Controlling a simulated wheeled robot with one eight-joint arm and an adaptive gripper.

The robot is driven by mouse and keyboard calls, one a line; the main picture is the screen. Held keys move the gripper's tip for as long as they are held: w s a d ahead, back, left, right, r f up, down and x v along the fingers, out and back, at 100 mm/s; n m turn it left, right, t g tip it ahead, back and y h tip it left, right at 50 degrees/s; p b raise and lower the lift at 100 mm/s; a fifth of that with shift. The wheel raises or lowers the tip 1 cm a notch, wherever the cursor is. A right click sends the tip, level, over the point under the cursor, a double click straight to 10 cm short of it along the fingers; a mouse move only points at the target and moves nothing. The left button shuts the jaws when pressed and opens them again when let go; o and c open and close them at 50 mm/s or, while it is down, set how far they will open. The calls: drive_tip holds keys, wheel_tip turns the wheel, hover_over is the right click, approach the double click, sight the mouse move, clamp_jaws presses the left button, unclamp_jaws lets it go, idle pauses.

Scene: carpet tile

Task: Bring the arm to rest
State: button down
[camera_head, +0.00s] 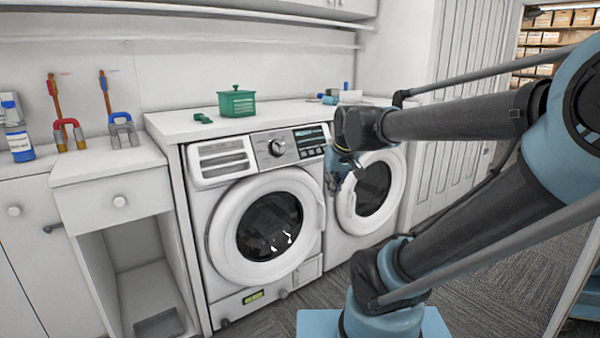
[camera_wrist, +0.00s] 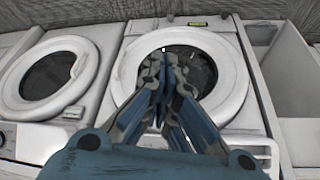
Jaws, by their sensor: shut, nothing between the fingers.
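My arm reaches from the right in the head view, its forearm running left to a dark wrist. My gripper (camera_head: 337,182) hangs below the wrist, in front of the two front-loading machines. In the wrist view my gripper (camera_wrist: 165,62) has its fingers together with nothing between them. They overlap the round door of the left washing machine (camera_head: 222,228), which also shows in the wrist view (camera_wrist: 128,78). That view appears upside down. The gap between the fingertips and the door cannot be told.
The right machine (camera_head: 397,200) stands close behind my gripper. A green box (camera_head: 237,102) and a small green item (camera_head: 203,118) sit on the white counter. A blue-labelled bottle (camera_head: 20,145) stands at far left. Carpet (camera_head: 480,285) is open at the lower right.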

drive_tip(key=s+d+f+m+g, duration=0.1)
drive_tip(key=s+d+f, duration=0.3)
drive_tip(key=s+f, duration=0.2)
drive_tip(key=s+d+f+m+g+h, duration=0.1)
drive_tip(key=s+d+f+m, duration=0.1)
drive_tip(key=s+d+f, duration=0.3)
drive_tip(key=s+f, duration=0.1)
drive_tip(key=s, duration=0.2)
drive_tip(key=shift+s, duration=0.4)
drive_tip(key=shift+w+f+g, duration=0.25)
drive_tip(key=shift+w+g, duration=0.05)
drive_tip(key=shift+w, duration=0.2)
